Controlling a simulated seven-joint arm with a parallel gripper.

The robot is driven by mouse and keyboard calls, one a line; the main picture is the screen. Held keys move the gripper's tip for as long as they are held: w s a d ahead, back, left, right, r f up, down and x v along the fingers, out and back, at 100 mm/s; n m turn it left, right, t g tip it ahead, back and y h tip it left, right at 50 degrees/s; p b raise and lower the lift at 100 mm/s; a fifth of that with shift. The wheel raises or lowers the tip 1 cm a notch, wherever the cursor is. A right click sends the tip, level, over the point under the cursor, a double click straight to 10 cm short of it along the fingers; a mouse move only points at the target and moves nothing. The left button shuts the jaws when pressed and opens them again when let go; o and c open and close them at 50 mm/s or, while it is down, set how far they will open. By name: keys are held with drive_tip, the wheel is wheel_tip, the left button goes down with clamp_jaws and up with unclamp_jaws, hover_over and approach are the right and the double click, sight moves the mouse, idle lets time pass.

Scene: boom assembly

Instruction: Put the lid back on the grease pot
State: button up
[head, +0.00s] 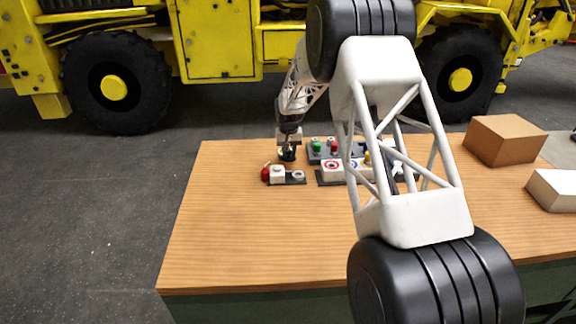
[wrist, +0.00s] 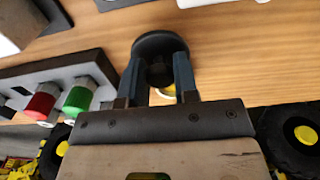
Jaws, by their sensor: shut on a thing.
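My gripper (head: 288,152) is near the far left part of the wooden table. In the wrist view its two dark blue fingers (wrist: 158,70) are shut on a dark round piece with a flat, disc-like rim (wrist: 152,40), which looks like the lid. A small yellow, pale-edged patch (wrist: 168,91) shows between the fingers, beyond the dark piece. It may be part of the grease pot, but the fingers and the held piece hide most of it. I cannot tell whether the held piece touches anything below.
A grey panel with green (head: 317,146) and red knobs stands right of my gripper. A small plate with a white block (head: 278,172) and red knob lies nearer. A cardboard box (head: 505,139) and white box (head: 553,188) stand right. The table's front left (head: 230,240) is clear.

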drive_tip(key=w+a+r+t, duration=0.1)
drive_tip(key=w+r, duration=0.4)
drive_tip(key=w, duration=0.2)
drive_tip(key=shift+r, duration=0.25)
drive_tip(key=shift+f, duration=0.2)
idle(0.4)
drive_tip(key=shift+f, duration=2.15)
drive_tip(key=shift+f, duration=0.9)
idle(1.2)
drive_tip(key=o, duration=1)
wheel_tip(320, 180, up, 7)
idle(0.5)
